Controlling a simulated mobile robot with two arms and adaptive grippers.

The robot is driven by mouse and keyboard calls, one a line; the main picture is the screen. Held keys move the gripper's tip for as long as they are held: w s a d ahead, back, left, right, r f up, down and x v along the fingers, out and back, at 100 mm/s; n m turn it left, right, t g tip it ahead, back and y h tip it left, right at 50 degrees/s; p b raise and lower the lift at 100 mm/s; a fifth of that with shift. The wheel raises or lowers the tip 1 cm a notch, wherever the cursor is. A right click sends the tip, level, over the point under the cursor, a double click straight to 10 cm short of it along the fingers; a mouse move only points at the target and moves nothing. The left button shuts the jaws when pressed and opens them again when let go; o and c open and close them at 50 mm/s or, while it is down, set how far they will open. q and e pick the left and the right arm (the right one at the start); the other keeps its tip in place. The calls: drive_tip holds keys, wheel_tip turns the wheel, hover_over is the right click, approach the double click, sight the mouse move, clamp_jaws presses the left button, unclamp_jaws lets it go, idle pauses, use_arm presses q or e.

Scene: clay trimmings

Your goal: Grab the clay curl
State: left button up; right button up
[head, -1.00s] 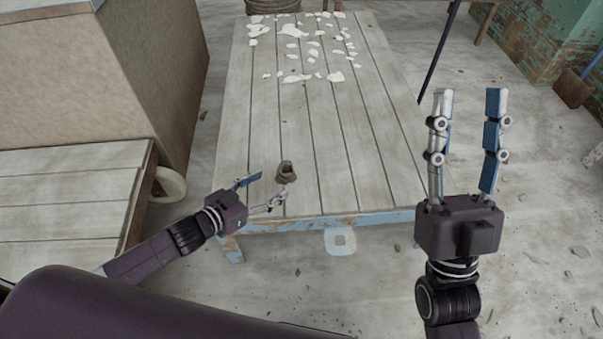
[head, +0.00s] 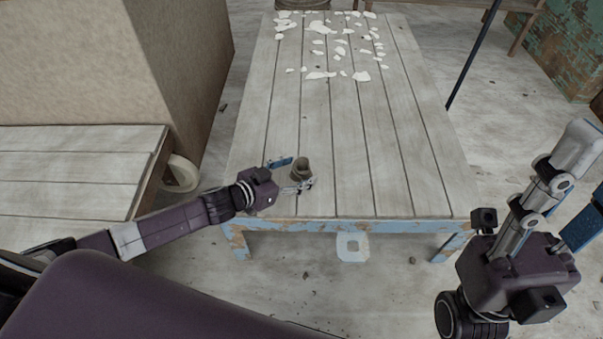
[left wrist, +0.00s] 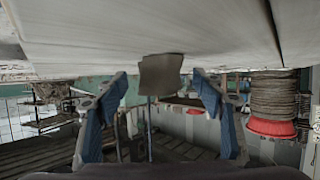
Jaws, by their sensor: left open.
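The clay curl (head: 301,167) is a small grey-brown piece standing near the front edge of the wooden table (head: 345,130). My left gripper (head: 297,174) is open, with one finger on the far left side of the curl and the other at its near right. In the left wrist view the curl (left wrist: 160,75) shows between the two blue-padded fingertips, with gaps on both sides. My right gripper (head: 589,165) is at the right edge, away from the table, with its fingers apart and empty; one finger is partly cut off.
Several white flakes (head: 320,28) lie at the table's far end. A large brown block (head: 185,60) and a low plank surface (head: 75,170) stand at left, with a pale round piece (head: 182,173) beside them. The tabletop's middle is clear.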

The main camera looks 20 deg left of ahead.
use_arm(q)
drive_tip(key=shift+x, duration=0.9)
drive_tip(key=c, duration=1.4)
drive_tip(key=shift+o, duration=0.2)
drive_tip(key=shift+r, duration=0.1)
